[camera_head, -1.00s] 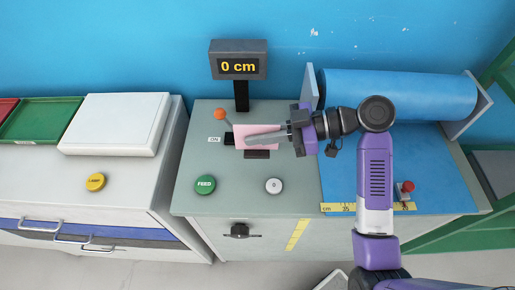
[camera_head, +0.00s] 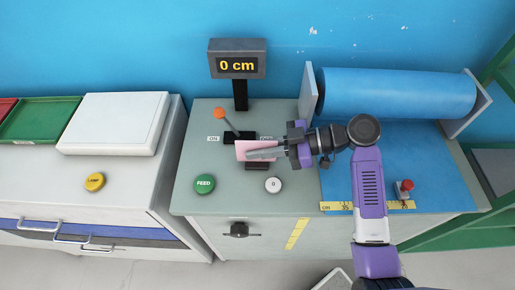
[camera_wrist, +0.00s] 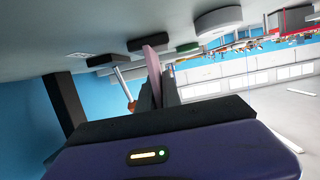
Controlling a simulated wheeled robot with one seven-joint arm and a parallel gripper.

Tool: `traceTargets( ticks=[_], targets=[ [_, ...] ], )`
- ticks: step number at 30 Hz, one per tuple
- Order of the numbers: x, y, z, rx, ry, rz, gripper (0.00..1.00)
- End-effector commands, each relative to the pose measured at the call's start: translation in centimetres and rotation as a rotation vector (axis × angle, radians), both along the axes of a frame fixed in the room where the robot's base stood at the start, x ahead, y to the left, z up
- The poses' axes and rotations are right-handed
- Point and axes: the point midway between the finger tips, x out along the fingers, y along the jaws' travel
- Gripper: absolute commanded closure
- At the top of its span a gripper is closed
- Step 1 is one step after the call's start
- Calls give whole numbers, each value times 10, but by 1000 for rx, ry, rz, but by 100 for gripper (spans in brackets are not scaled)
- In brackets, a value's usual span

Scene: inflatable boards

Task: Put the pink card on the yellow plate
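The pink card (camera_head: 243,148) is between the fingers of my gripper (camera_head: 262,153), just above the grey counter, near the black lever slot. In the wrist view the card (camera_wrist: 151,58) stands out edge-on from between the two finger tips, and the gripper (camera_wrist: 158,85) looks shut on it. I see no plain yellow plate. Yellow things in view are a striped yellow strip (camera_head: 297,234) on the counter's front, a yellow ruler band (camera_head: 337,207) and a round yellow button (camera_head: 95,181) on the left cabinet.
A lever with an orange knob (camera_head: 219,113) leans beside the card. A green FEED button (camera_head: 204,184) and a white 0 button (camera_head: 273,185) lie in front. A display reading 0 cm (camera_head: 238,66) stands behind. A blue roll (camera_head: 400,93) is at right.

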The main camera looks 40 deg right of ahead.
Motion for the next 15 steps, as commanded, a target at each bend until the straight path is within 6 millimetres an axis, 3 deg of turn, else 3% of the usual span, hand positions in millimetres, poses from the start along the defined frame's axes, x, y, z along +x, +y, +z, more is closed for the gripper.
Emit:
traceTargets(
  ticks=[2, 15],
  targets=[
    [0, 0, 0, 0, 0, 0, 73],
    [-1, -1, 5, 0, 0, -1, 73]
  ],
)
